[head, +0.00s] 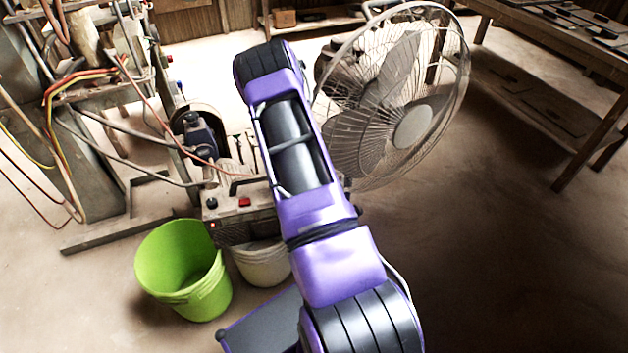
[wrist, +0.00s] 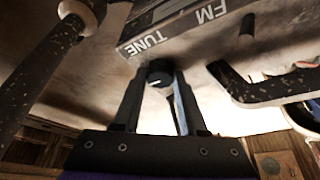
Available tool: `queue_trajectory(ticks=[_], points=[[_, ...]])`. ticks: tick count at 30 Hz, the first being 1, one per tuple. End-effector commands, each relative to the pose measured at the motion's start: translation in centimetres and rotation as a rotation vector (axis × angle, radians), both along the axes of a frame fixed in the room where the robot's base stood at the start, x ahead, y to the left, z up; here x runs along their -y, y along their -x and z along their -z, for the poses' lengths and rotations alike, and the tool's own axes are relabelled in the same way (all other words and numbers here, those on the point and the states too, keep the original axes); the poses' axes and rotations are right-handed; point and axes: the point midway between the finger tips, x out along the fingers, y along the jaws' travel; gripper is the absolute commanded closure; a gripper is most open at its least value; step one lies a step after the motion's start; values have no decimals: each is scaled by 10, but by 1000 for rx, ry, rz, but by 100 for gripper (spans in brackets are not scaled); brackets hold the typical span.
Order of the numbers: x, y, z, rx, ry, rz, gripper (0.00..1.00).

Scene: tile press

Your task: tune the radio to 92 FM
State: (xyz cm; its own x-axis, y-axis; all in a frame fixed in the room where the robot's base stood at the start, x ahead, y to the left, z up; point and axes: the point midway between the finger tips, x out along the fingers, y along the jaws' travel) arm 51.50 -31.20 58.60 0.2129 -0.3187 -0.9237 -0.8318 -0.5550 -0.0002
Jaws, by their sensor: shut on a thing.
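The radio (wrist: 195,32) shows at the top of the wrist view, tilted in the picture, with the words FM and TUNE on its face. A dark round tuning knob (wrist: 159,68) sits by the TUNE label. My gripper (wrist: 160,80) has its two fingers on either side of this knob and is shut on it. The needle and the scale numbers cannot be read, so the tuned station cannot be told.
In the head view, a large fan (head: 412,126) stands right of my arm. A green bucket (head: 165,262) and a white bucket (head: 262,265) stand at left, below machinery with cables. A wooden table (head: 560,50) is at upper right. A speckled rod (wrist: 40,75) is left in the wrist view.

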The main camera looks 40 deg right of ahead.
Motion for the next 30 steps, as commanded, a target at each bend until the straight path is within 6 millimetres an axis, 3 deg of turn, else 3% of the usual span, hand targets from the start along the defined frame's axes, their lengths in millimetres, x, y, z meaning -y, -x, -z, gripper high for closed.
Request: queue_trajectory(ticks=[14,15,19,20,30], points=[[0,0,0,0,0,-18,100],[0,0,0,0,0,-18,55],[0,0,0,0,0,-17,32],[0,0,0,0,0,-17,28],[-1,0,-3,0,0,-17,28]])
